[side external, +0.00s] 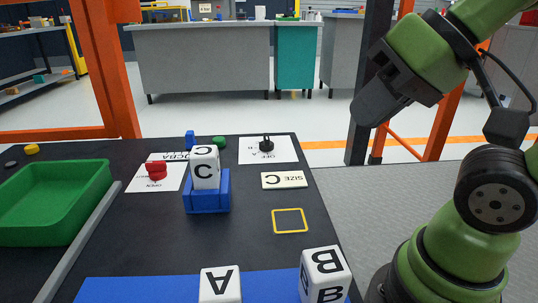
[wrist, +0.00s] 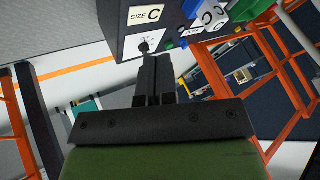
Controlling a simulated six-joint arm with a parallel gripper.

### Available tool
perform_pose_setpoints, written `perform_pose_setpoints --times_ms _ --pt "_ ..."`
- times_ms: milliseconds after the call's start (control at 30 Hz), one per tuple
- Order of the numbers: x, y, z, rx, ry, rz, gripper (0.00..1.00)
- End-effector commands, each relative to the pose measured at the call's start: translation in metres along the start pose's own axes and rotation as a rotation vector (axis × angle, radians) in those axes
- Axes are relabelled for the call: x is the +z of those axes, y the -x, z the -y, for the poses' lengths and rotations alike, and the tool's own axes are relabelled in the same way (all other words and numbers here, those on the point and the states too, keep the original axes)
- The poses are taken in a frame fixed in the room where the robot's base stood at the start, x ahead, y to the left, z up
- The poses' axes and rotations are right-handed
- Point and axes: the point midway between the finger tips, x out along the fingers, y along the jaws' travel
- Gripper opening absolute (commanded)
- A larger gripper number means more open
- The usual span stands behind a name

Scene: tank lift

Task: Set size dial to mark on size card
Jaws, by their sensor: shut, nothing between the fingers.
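The size dial (side external: 266,143) is a small black knob on a white marked card (side external: 285,153) at the far right of the dark table. I cannot tell which mark the dial points at. The size card (side external: 284,180) reads SIZE C and lies in front of the dial. In the wrist view, the size card (wrist: 146,17) is at the top, with the dial (wrist: 144,46) just beyond my fingertips. My gripper (side external: 364,114) is shut and empty, raised right of the table, apart from the dial.
A white C block (side external: 205,168) stands in a blue holder (side external: 208,200). A red knob (side external: 156,171) sits on another card. White A (side external: 220,285) and B (side external: 325,275) blocks stand in front. A green tray (side external: 98,215) is left. A yellow square outline (side external: 289,210) is empty.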

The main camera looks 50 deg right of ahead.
Motion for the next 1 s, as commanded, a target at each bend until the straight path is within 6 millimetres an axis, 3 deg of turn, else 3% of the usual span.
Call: perform_pose_setpoints --times_ms 700,733,867,1000 --pt "0.000 0.000 0.000 0.000 0.000 0.000 0.00" --pt "0.000 0.000 0.000 0.000 0.000 0.000 0.02" --pt "-0.005 0.000 0.002 0.008 0.024 0.011 0.32" --pt "-0.031 -0.001 0.008 0.046 0.154 0.073 0.63"
